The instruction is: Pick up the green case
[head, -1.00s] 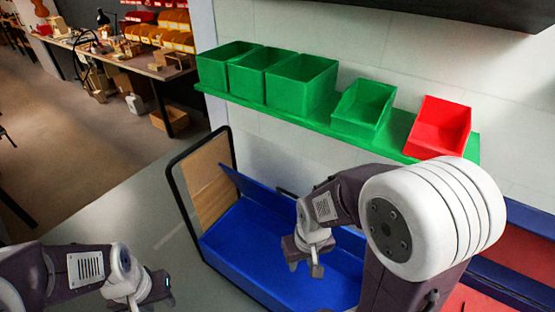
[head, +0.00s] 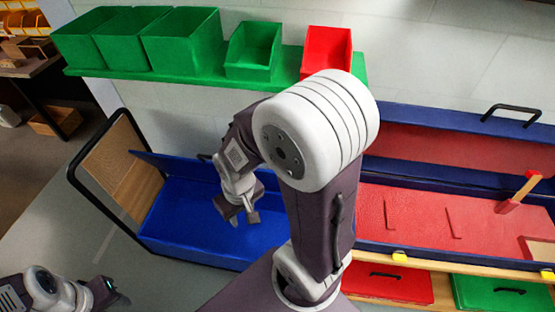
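A green case (head: 500,293) with a black handle lies at the bottom right of the head view, under the wooden front edge of the bench. The frame's lower edge cuts it off. My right gripper (head: 241,218) hangs over the blue open box, left of and well away from the green case. Its fingers look apart, with nothing between them. My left gripper (head: 112,296) is at the bottom left, far from the green case. It is small and partly cut off, so its fingers are unclear.
A red case (head: 388,284) with a handle lies left of the green one. Above them is an open red-lined blue case (head: 420,212). A blue box (head: 190,222) is under my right arm. Green bins (head: 180,42) and a red bin (head: 327,50) stand on a green shelf.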

